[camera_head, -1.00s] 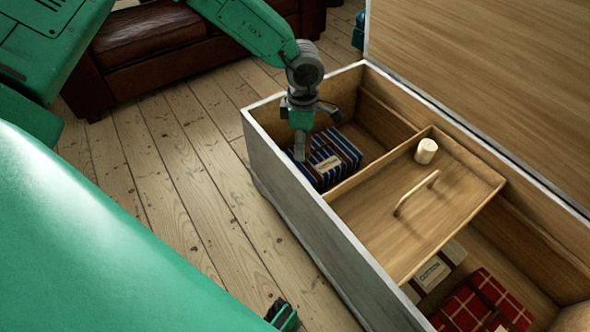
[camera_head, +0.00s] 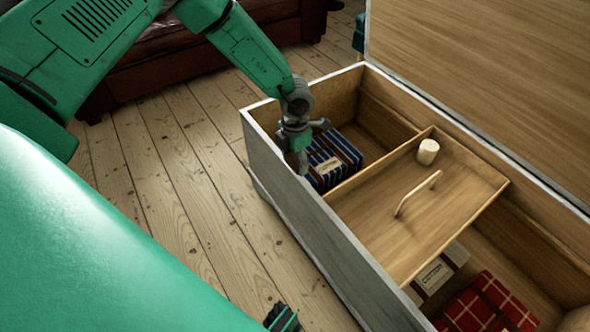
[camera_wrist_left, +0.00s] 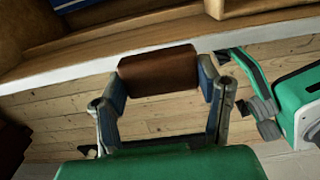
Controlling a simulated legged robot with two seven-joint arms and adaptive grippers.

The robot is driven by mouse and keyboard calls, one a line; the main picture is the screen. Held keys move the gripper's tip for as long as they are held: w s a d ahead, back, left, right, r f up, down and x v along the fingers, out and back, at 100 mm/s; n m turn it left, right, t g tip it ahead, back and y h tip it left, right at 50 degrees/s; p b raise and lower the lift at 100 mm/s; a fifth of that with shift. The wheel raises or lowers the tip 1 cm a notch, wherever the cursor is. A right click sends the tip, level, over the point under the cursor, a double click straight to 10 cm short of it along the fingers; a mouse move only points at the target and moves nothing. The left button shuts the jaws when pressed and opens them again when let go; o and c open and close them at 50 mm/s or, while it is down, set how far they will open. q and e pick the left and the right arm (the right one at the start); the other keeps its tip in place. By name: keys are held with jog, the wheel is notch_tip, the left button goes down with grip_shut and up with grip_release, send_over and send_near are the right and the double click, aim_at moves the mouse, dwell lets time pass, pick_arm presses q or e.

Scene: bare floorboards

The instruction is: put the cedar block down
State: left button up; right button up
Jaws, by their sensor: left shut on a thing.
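My left gripper (camera_head: 304,148) hangs over the left compartment of the open chest, close to the chest's near wall (camera_head: 330,240). In the left wrist view the fingers of this gripper (camera_wrist_left: 160,80) are shut on a reddish-brown cedar block (camera_wrist_left: 158,70). The block shows between the fingertips, above the chest rim and the floor in that view. In the head view the block is mostly hidden by the gripper.
A blue striped folded cloth (camera_head: 335,158) with a label lies in the left compartment. A sliding wooden tray (camera_head: 385,225) with a handle (camera_head: 418,195) and a pale cylinder (camera_head: 428,152) covers the middle. A red plaid cloth (camera_head: 485,308) lies at right. A dark sofa (camera_head: 150,70) stands behind.

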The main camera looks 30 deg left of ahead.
aim_at(295, 168)
pick_arm(q)
notch_tip(295, 168, down, 4)
jog(key=shift+r+b, duration=0.25)
jog(key=shift+b, duration=0.2)
jog(key=shift+c, duration=0.3)
jog(key=shift+r, duration=0.1)
jog(key=o, duration=1)
jog(key=shift+a, duration=0.1)
